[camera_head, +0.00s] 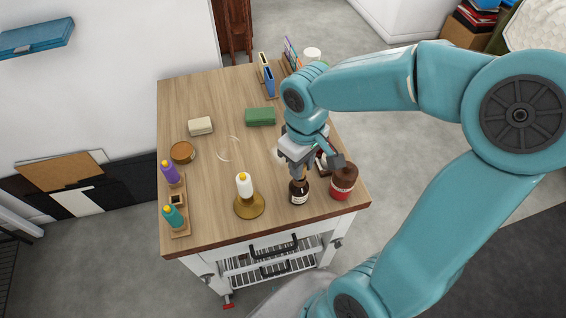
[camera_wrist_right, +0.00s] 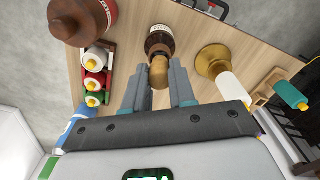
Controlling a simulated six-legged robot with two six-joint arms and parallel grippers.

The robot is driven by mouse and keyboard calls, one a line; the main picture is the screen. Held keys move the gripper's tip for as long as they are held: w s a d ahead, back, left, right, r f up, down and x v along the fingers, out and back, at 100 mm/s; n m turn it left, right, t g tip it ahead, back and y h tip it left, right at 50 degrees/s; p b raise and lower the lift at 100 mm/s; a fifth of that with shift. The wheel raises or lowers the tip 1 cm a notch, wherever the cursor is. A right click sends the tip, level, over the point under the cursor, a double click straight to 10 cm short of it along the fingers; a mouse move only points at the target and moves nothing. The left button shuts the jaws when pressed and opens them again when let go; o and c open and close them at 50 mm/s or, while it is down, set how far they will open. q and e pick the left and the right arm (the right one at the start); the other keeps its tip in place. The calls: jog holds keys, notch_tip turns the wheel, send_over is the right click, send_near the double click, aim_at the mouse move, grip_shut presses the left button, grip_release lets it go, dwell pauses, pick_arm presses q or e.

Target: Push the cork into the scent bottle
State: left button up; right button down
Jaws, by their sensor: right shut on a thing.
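The scent bottle (camera_head: 299,193) is dark brown with a pale label and stands upright near the table's front edge. It also shows at the top of the wrist view (camera_wrist_right: 161,38). My right gripper (camera_head: 298,168) is above the bottle, pointing down. In the wrist view its two fingers (camera_wrist_right: 159,82) are shut on the tan cork (camera_wrist_right: 158,72). The cork lines up with the bottle's neck; I cannot tell how far it sits in the mouth. The cork also shows just above the bottle in the head view (camera_head: 298,173). My left gripper is not in view.
A brown-and-red jar (camera_head: 343,183) stands close right of the bottle. A white candle (camera_head: 244,184) on a brass holder (camera_head: 249,207) stands to the left. A green block (camera_head: 260,117) and a cream block (camera_head: 200,126) lie farther back. The table's middle is mostly clear.

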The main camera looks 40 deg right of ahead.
jog(key=shift+f+b, duration=0.85)
jog(key=shift+f, duration=0.15)
dwell(0.5)
jog(key=c, duration=0.8)
grip_release()
jog(key=shift+c, duration=0.2)
notch_tip(320, 180, up, 16)
jog(key=p, duration=0.1)
jog(key=shift+r+p, duration=0.2)
jog(key=shift+p, duration=0.2)
jog(key=shift+s, duration=0.1)
